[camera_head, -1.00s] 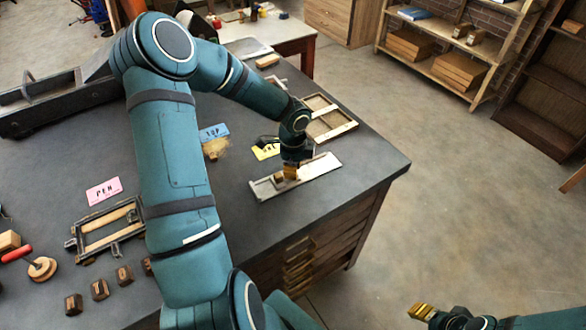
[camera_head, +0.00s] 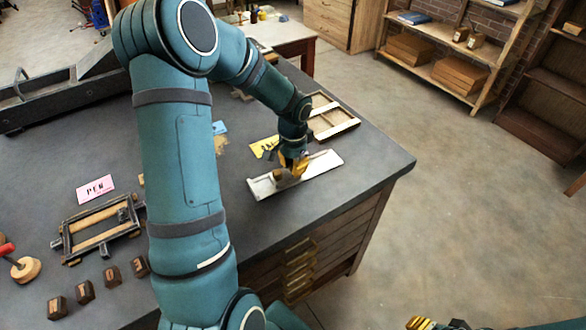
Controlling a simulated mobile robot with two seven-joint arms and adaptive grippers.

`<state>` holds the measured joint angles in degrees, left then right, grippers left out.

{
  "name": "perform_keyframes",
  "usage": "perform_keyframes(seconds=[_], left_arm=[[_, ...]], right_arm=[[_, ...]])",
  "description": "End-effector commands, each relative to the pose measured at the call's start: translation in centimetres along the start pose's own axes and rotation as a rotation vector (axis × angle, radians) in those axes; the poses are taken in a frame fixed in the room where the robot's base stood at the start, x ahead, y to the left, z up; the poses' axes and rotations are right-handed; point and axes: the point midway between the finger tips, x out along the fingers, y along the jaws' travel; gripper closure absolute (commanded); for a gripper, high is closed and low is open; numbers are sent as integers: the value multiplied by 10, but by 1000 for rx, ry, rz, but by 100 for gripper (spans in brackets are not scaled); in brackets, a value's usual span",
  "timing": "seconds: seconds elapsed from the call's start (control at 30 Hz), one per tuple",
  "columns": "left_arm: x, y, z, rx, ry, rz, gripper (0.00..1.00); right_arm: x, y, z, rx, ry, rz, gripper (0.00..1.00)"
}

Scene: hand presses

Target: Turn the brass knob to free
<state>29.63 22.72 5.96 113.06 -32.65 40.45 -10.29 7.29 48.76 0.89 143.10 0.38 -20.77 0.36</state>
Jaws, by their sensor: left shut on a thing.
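A long pale metal tray (camera_head: 322,170) lies on the dark bench top near its right front edge. My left gripper (camera_head: 291,172), with gold-coloured fingers, points down over the middle of this tray. It is shut on a small brownish part (camera_head: 284,180) on the tray. The brass knob cannot be told apart from the gold fingers and this part. My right gripper (camera_head: 422,323) shows only partly at the bottom edge, out over the floor; its opening is too small to judge.
A yellow card (camera_head: 262,147) and a wooden frame (camera_head: 333,122) lie behind the tray. A pink card (camera_head: 95,188), a metal-and-wood frame (camera_head: 98,230) and several small dark blocks (camera_head: 85,291) are at left. Open floor lies to the right.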

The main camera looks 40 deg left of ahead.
Motion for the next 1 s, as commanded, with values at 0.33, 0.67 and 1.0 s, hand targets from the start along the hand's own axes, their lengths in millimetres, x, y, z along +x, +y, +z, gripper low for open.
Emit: perform_keyframes(seconds=[0.33, 0.67, 1.0], left_arm=[[2, 0, 0, -293, 0, 0, 100], [1, 0, 0, -459, -2, 0, 100], [1, 0, 0, -505, -3, 0, 100]], right_arm=[[13, 5, 6, -4, -12, -1, 53], [18, 7, 8, -5, -17, -2, 53], [19, 7, 9, -5, -19, -2, 53]])
